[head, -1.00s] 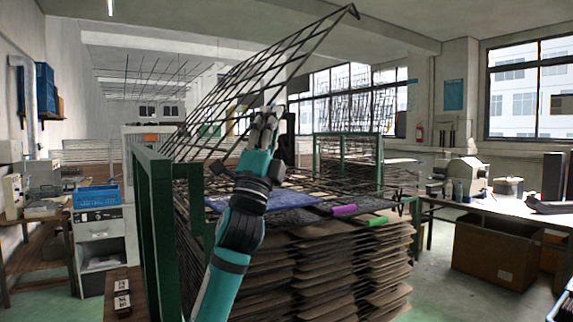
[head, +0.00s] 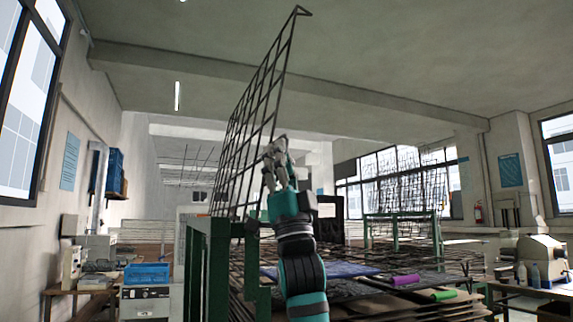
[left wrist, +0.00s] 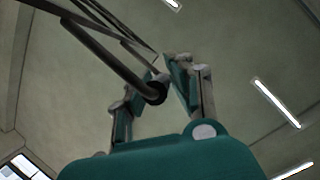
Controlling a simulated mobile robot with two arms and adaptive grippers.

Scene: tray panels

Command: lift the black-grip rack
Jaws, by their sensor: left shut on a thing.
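The black-grip rack (head: 257,100) is a dark wire grid raised steeply, nearly upright, above the stack in the head view. My left gripper (head: 273,150) is at the lower part of its right edge bar and is shut on it. In the left wrist view my left gripper (left wrist: 160,85) has its fingers around the rack's black tubular grip (left wrist: 153,92), with the rack's bars running to the upper left. The rack's lower end is partly hidden behind the green frame and my arm. My right gripper is not in view.
A green frame (head: 207,265) stands left of my arm. Lower racks carry a purple grip (head: 405,280) and a green grip (head: 443,295), to the right of my arm. A blue crate (head: 146,274) stands at the left. The space above the raised rack is clear.

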